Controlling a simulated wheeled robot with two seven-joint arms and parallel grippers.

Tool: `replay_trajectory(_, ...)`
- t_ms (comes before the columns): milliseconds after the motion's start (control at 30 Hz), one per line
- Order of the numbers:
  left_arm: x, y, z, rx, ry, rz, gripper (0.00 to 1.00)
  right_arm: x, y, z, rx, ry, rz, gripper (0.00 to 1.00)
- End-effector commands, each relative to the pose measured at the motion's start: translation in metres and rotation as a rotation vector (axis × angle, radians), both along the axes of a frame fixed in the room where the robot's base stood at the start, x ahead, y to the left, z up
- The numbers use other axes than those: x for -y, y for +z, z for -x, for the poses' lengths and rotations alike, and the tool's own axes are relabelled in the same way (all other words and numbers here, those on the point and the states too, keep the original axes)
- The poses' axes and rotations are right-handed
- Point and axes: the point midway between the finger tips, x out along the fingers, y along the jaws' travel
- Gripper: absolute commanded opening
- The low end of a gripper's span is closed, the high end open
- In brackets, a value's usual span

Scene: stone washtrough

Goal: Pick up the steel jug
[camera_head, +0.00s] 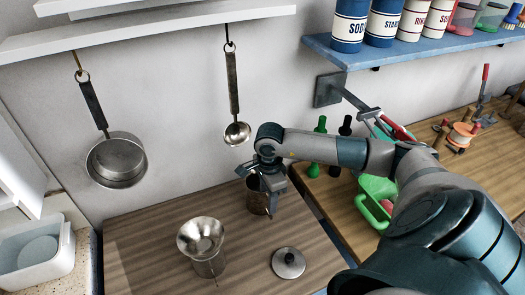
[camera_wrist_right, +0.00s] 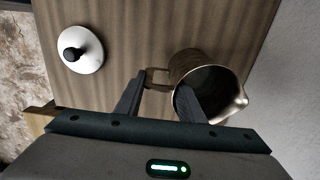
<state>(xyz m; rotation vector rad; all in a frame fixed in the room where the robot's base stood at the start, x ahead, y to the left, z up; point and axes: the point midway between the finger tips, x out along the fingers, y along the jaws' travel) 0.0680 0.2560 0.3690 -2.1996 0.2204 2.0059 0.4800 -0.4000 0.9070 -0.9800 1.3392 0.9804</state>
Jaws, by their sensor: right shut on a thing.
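The steel jug (camera_head: 257,198) is a dull brownish metal vessel at the back right of the wooden top, partly hidden by my right gripper (camera_head: 270,188). In the right wrist view the jug (camera_wrist_right: 205,66) shows its open mouth, a spout on the right and a handle on the left. My right gripper (camera_wrist_right: 160,92) is shut on the jug's handle side, one finger outside beside the handle and the other reaching over the mouth. I cannot tell whether the jug's base touches the wood. My left gripper is not in view.
A metal funnel (camera_head: 201,235) sits in a vessel left of the jug. A round lid (camera_head: 289,262) with a dark knob lies in front. A pan (camera_head: 117,160) and a ladle (camera_head: 237,133) hang behind. A green container (camera_head: 375,200) and bottles stand right.

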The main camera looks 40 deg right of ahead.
Motion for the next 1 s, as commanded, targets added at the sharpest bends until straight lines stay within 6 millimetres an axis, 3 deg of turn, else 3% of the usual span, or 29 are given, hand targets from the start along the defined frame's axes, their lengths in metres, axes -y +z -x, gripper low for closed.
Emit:
replay_trajectory(267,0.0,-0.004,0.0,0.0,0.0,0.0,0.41,0.0,0.005,-0.001,0.004,0.0,0.0,0.0)
replay_trajectory(567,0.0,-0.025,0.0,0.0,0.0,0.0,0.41,0.001,0.037,-0.002,0.008,0.001,0.001,0.0)
replay_trajectory(1000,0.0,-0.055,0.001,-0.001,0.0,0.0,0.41,0.038,0.077,0.053,0.004,-0.002,0.004,0.0)
